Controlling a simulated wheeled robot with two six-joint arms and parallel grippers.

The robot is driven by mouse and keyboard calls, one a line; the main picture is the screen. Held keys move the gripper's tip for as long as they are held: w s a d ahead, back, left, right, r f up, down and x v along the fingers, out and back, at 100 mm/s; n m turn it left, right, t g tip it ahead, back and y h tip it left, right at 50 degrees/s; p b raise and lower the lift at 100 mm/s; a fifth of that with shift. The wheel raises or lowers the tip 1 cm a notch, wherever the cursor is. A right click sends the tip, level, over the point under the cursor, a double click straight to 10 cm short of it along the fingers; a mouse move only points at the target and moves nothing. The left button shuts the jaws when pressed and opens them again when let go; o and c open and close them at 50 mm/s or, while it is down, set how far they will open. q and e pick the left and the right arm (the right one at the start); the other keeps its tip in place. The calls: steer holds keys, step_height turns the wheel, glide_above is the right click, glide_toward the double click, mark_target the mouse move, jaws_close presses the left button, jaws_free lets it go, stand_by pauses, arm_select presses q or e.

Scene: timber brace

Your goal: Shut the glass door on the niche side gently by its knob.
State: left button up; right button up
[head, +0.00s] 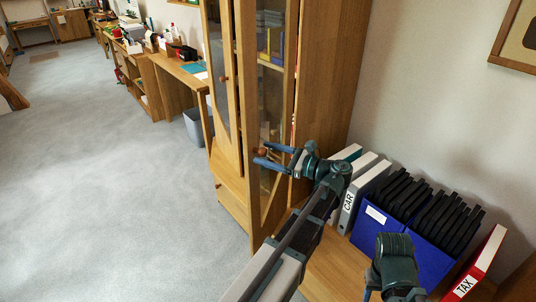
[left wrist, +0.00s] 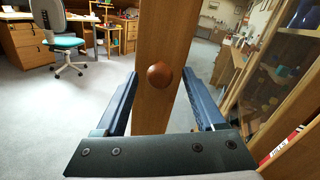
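The glass door (head: 270,100) on the niche side stands open, swung out from the tall wooden cabinet. Its round reddish-brown knob (head: 261,152) sits on the wooden stile. In the left wrist view the knob (left wrist: 159,75) is in the middle, in front of the stile (left wrist: 155,110). My left gripper (head: 264,155) is open, with its blue fingers (left wrist: 160,74) on either side of the knob and gaps showing on both sides. My right gripper (head: 385,291) is low at the bottom edge; its fingers are mostly hidden or cut off.
The other glass door (head: 219,60) of the cabinet, with its own knob (head: 223,79), is to the left. Binders (head: 350,200), a blue file box (head: 385,235) and a red TAX binder (head: 472,275) stand on the low niche surface at right. Open grey floor (head: 110,180) lies left.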

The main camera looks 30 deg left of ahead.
arm_select(q)
jaws_close()
stand_by(1.3)
